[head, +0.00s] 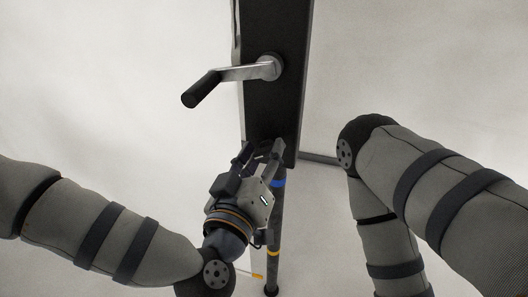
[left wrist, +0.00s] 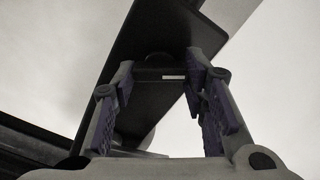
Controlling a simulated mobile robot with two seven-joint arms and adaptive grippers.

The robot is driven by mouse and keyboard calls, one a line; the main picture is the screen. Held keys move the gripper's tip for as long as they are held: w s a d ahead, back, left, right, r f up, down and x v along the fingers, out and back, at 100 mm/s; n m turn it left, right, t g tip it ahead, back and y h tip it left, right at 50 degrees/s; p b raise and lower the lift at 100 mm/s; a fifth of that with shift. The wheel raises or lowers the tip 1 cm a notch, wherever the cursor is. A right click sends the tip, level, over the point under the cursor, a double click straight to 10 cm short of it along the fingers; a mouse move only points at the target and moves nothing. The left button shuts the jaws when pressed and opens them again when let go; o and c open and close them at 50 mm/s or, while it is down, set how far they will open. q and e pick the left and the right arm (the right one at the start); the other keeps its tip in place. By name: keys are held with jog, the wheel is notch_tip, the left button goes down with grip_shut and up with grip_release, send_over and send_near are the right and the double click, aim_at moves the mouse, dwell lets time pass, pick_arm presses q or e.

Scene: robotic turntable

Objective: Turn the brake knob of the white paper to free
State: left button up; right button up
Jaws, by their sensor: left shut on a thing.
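My left gripper (head: 263,150) is at the lower end of a black upright panel (head: 272,105) in the head view. In the left wrist view its two fingers (left wrist: 165,76) stand on either side of a small dark knob (left wrist: 160,74) with a short white mark, shut on it. The knob is hidden behind the gripper in the head view. Pale backdrop fills the surroundings, and I cannot tell which part is the white paper. My right arm shows at the right of the head view, but its gripper is out of frame.
A metal crank with a black handle (head: 202,89) sticks out left from the panel above my left gripper. A dark stand leg with blue and yellow bands (head: 275,225) runs down below the panel. A thin grey bar (head: 318,158) lies to its right.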

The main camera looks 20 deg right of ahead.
pick_arm(q)
jog(key=n, duration=0.2)
jog(key=shift+n, duration=0.4)
jog(key=n, duration=0.2)
jog(key=shift+n, duration=0.4)
jog(key=n, duration=0.3)
jog(key=shift+f, duration=0.15)
jog(key=shift+n, duration=1.4)
pick_arm(e)
jog(key=shift+w+r, duration=0.1)
pick_arm(q)
jog(key=o, duration=1.2)
jog(key=shift+c, duration=0.2)
